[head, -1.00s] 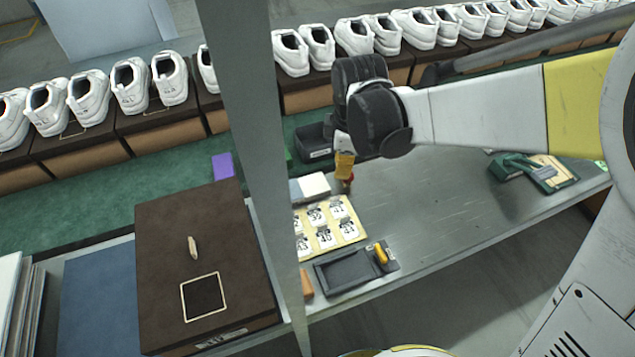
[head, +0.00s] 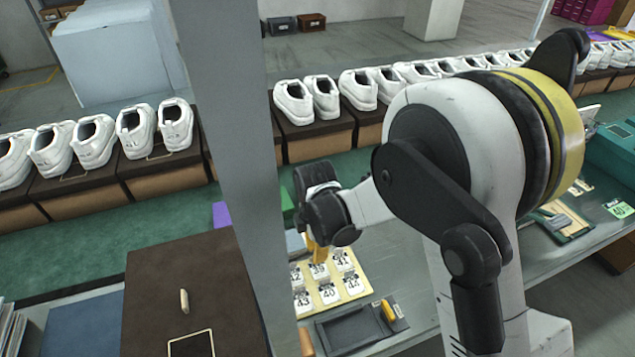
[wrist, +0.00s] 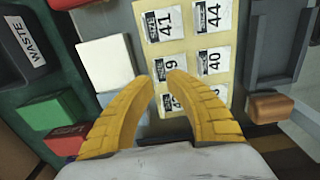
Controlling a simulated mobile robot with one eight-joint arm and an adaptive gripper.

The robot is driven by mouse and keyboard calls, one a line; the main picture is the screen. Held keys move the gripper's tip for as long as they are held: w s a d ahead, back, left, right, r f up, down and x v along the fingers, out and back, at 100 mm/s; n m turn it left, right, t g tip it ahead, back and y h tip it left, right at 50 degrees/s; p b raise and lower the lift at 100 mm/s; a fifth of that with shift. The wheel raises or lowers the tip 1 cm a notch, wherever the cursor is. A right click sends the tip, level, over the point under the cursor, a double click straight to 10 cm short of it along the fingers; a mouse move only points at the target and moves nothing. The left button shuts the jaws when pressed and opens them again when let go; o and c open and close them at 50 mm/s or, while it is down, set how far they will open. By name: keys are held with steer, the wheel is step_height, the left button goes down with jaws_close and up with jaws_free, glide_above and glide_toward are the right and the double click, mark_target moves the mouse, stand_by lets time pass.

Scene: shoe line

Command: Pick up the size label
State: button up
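A yellow sheet of white size labels (head: 353,293) lies on the grey bench in the head view. Numbers such as 41 and 44 can be read. The label sheet (wrist: 186,47) is also below my gripper in the wrist view. My gripper (wrist: 163,77) has two yellow fingers with a gap between their tips. The tips appear over the label marked 39 (wrist: 169,67), with no label held. In the head view my gripper (head: 317,252) hangs at the sheet's far edge. The fingers hide some lower labels. Contact with the sheet cannot be told.
A dark tray (head: 352,330) with a yellow-handled tool lies in front of the sheet. A grey post (head: 232,150) and a brown box (head: 150,290) stand left.

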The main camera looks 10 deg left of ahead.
steer(key=f, duration=0.1)
steer(key=f+b, duration=0.1)
steer(key=f, duration=0.1)
steer(key=shift+w+f, duration=0.2)
steer(key=shift+f, duration=0.1)
steer(key=shift+r, duration=0.1)
steer(key=shift+c, duration=0.4)
jaws_close()
steer(key=shift+r, duration=0.35)
steer(key=r+p, duration=0.1)
steer(key=r, duration=0.2)
steer(key=r+p, duration=0.1)
steer(key=shift+s+r+p, duration=0.15)
steer(key=shift+s+p, duration=0.15)
steer(key=shift+p, duration=0.05)
steer(key=s+d+r+p, duration=0.3)
steer(key=s+d+r, duration=0.3)
steer(key=d, duration=0.4)
steer(key=shift+s+r+p, duration=0.2)
steer(key=shift+r+p, duration=0.1)
